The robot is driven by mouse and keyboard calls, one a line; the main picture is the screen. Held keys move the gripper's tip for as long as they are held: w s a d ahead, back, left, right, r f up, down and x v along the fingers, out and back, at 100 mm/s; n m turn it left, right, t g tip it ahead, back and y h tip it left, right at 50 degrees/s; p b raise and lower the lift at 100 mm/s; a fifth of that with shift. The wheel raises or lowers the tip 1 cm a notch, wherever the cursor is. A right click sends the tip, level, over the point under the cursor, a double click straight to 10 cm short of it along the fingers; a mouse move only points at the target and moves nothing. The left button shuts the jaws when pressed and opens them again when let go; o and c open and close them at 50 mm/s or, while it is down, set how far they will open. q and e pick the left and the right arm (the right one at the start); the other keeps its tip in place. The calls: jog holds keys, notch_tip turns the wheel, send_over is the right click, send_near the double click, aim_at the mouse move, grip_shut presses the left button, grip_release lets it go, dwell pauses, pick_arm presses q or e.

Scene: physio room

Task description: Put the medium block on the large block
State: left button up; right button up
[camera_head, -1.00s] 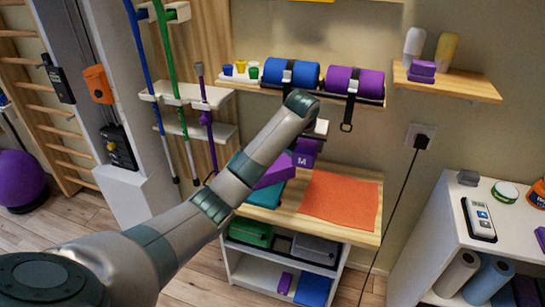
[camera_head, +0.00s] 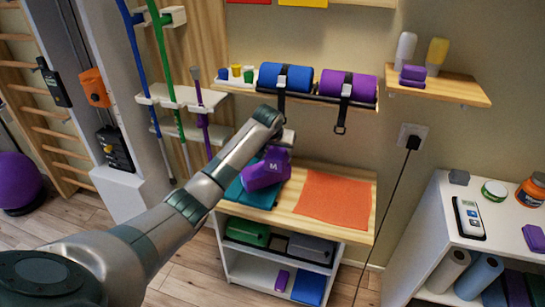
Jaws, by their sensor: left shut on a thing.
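The medium block, purple with a white M (camera_head: 277,165), hangs at my left gripper (camera_head: 281,148), which is shut on it; the fingers are mostly hidden behind my wrist and the block. The large block, also purple (camera_head: 256,180), lies on the teal mat (camera_head: 237,195) at the left of the wooden bench top. The medium block overlaps the large block's upper right part in the picture; whether they touch I cannot tell. My forearm hides part of the mat and the large block's left side. My right gripper is not in view.
An orange towel (camera_head: 335,196) lies flat on the bench top, right of the blocks. Above, a wall shelf (camera_head: 300,98) holds blue (camera_head: 285,77) and purple (camera_head: 347,85) rolls with hanging straps. A white cabinet (camera_head: 440,215) stands at the right.

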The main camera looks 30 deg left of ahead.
pick_arm(q)
jog(key=a+f, duration=0.1)
jog(key=a, duration=0.2)
jog(key=shift+w+f, duration=0.1)
jog(key=shift+f, duration=0.25)
jog(key=shift+d+f+p, duration=0.1)
jog(key=shift+p, duration=0.25)
notch_tip(320, 180, down, 3)
jog(key=shift+f+p, duration=0.2)
jog(key=shift+p, duration=0.6)
jog(key=shift+f, duration=0.2)
jog(key=shift+f, duration=0.1)
jog(key=o, duration=1.1)
